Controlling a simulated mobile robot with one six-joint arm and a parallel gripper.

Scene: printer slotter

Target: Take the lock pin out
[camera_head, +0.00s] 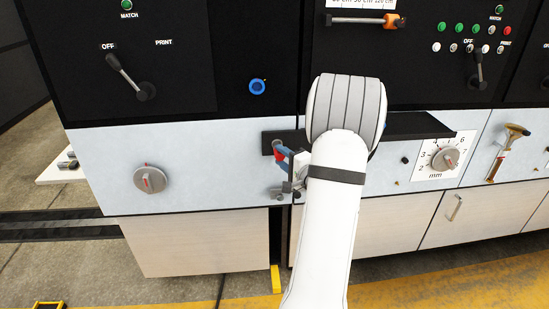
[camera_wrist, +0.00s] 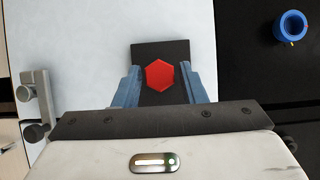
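The lock pin shows as a red hexagonal head (camera_wrist: 160,75) in front of a black plate (camera_wrist: 160,48) on the light panel in the wrist view. My white arm covers much of this area, and the pin's shaft is hidden.
A blue ring knob (camera_head: 257,87) sits on the black panel above. A grey round dial (camera_head: 150,179) is on the light panel at left. A lever (camera_head: 132,78) sticks out at upper left. A millimetre dial (camera_head: 446,158) and a brass-coloured handle (camera_head: 507,153) are at right.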

